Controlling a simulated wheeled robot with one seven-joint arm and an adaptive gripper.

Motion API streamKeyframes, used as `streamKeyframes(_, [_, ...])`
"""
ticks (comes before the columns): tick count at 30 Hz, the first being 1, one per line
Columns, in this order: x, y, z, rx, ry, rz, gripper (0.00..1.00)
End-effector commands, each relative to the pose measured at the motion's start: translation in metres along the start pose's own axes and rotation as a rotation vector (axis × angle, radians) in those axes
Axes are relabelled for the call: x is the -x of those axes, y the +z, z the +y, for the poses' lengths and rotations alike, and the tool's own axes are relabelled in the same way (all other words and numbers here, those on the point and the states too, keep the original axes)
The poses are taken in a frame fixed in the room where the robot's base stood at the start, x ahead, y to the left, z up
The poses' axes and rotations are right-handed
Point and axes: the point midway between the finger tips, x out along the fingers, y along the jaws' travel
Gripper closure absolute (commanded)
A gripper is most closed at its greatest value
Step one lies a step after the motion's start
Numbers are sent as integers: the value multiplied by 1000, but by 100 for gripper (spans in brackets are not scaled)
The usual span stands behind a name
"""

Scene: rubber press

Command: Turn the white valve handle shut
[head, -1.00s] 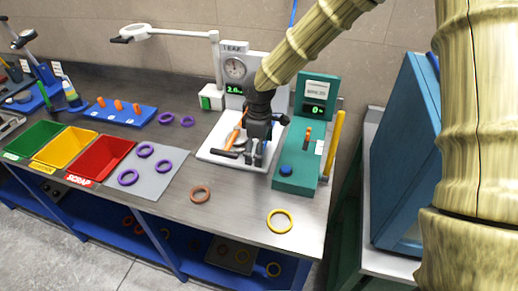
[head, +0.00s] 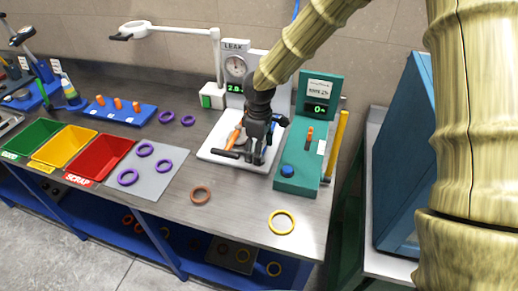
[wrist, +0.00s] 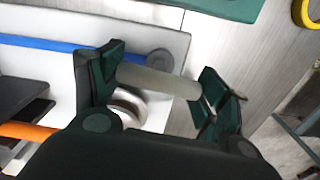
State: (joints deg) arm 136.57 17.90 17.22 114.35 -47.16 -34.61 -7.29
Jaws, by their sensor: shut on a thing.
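The white valve handle (wrist: 158,81) is a short pale bar in the wrist view. It spans lengthwise between the two fingers of my gripper (wrist: 160,88), which are shut on it. A round metallic part (wrist: 128,104) shows just below the bar. In the head view my gripper (head: 253,156) is low over the white base plate (head: 216,143) of the leak tester (head: 236,68). There the gripper hides the handle. How far the handle is turned is hard to tell.
A blue tube (wrist: 45,44) and an orange part (wrist: 25,131) lie close to my fingers. A teal press stand (head: 297,170) is just right of my gripper. Yellow (head: 281,222) and brown (head: 200,195) rings lie in front, with bare bench between them.

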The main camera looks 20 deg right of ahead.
Motion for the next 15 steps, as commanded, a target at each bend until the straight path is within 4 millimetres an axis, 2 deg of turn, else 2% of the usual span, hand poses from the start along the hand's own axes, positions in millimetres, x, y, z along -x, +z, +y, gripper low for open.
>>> streamKeyframes(15, [2,0,2,-456,6,-1,49])
